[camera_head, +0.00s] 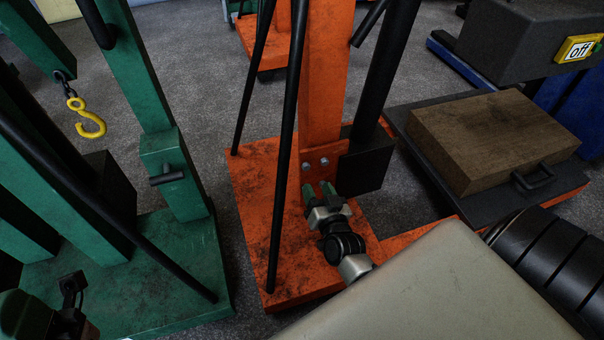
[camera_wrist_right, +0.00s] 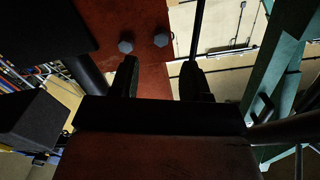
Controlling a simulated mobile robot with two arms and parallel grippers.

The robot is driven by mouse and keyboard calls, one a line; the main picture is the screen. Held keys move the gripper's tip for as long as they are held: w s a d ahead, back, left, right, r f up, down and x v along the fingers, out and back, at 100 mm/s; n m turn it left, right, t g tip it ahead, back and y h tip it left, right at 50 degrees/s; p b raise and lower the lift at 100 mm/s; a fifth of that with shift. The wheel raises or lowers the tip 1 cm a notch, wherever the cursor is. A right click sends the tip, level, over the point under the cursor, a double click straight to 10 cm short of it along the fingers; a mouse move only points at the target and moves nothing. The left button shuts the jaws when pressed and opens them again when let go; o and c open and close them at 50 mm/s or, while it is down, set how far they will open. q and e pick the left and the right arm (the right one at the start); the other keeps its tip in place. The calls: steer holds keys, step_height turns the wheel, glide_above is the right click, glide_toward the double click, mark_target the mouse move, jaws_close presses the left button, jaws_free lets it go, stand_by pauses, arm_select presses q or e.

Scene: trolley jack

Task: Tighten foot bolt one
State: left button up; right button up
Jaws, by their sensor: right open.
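Two grey hex bolts, the left bolt (camera_head: 306,167) and the right bolt (camera_head: 324,161), sit low on the upright of the orange jack (camera_head: 322,85). They also show in the right wrist view, one bolt (camera_wrist_right: 126,46) beside the other (camera_wrist_right: 161,40). I cannot tell which is bolt one. My right gripper (camera_head: 320,190) is just below the bolts, with its fingertips pointing up toward them. In the wrist view its two dark fingers (camera_wrist_right: 158,72) are apart with nothing between them. The bolts appear beyond the fingertips, not gripped. I cannot make out my left gripper.
A black block (camera_head: 365,165) on a dark strut stands right of the bolts. Thin black rods (camera_head: 285,150) slant up at left. A green crane (camera_head: 185,185) with a yellow hook (camera_head: 90,122) stands left. A wooden block (camera_head: 492,140) lies on a dark tray (camera_head: 440,170) at right.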

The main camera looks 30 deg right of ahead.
mark_target(307, 168)
steer(key=b+x, duration=0.2)
steer(key=x, duration=0.5)
steer(key=shift+a, duration=0.1)
jaws_close()
